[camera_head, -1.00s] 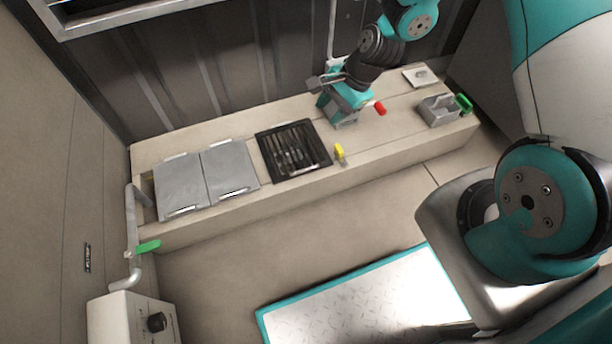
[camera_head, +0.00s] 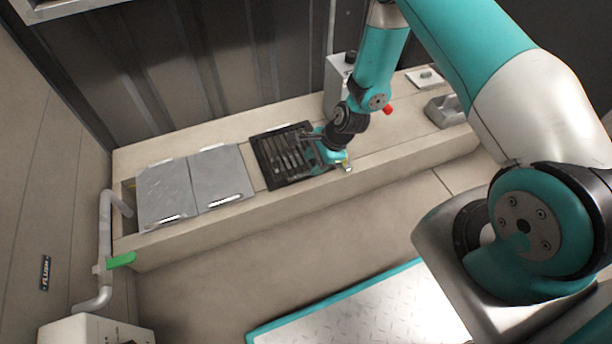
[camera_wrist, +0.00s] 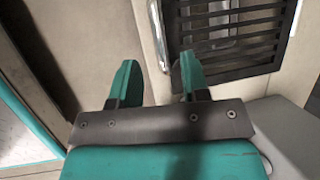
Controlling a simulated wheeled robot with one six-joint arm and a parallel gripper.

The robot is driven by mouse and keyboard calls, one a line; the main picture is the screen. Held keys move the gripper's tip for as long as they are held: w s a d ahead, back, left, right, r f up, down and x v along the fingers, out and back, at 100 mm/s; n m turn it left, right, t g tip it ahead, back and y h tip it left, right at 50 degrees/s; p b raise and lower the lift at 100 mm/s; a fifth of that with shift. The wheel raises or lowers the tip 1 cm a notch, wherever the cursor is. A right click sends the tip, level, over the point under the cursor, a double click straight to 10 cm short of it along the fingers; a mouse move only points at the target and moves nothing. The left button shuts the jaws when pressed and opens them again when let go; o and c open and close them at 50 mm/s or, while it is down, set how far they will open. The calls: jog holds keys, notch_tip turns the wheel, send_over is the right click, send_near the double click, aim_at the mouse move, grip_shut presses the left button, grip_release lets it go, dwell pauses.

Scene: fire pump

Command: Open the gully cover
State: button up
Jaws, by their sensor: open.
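Two grey plates with pale handle bars, the left one (camera_head: 163,190) and the right one (camera_head: 220,172), lie side by side on the beige bench. To their right is a dark slatted grate (camera_head: 270,152) in a black frame, also at the upper right of the wrist view (camera_wrist: 262,30). I cannot tell which is the gully cover. My gripper (camera_head: 316,152) is open at the grate's right side, partly covering it. In the wrist view, my gripper (camera_wrist: 158,65) has its fingers apart, with a narrow pale bar (camera_wrist: 157,35) just beyond the gap. I see nothing held.
A pipe with a green lever (camera_head: 121,261) stands at the bench's left end. A grey handled block (camera_head: 443,110) and a small plate (camera_head: 425,78) are on the right of the bench. A wall stands close behind. The floor (camera_head: 215,285) in front is clear.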

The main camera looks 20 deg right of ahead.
aim_at(306, 173)
jog(key=b+x, duration=0.1)
jog(key=x, duration=0.3)
jog(key=shift+a+f, duration=0.1)
jog(key=shift+f, duration=0.2)
jog(key=shift+c, duration=0.3)
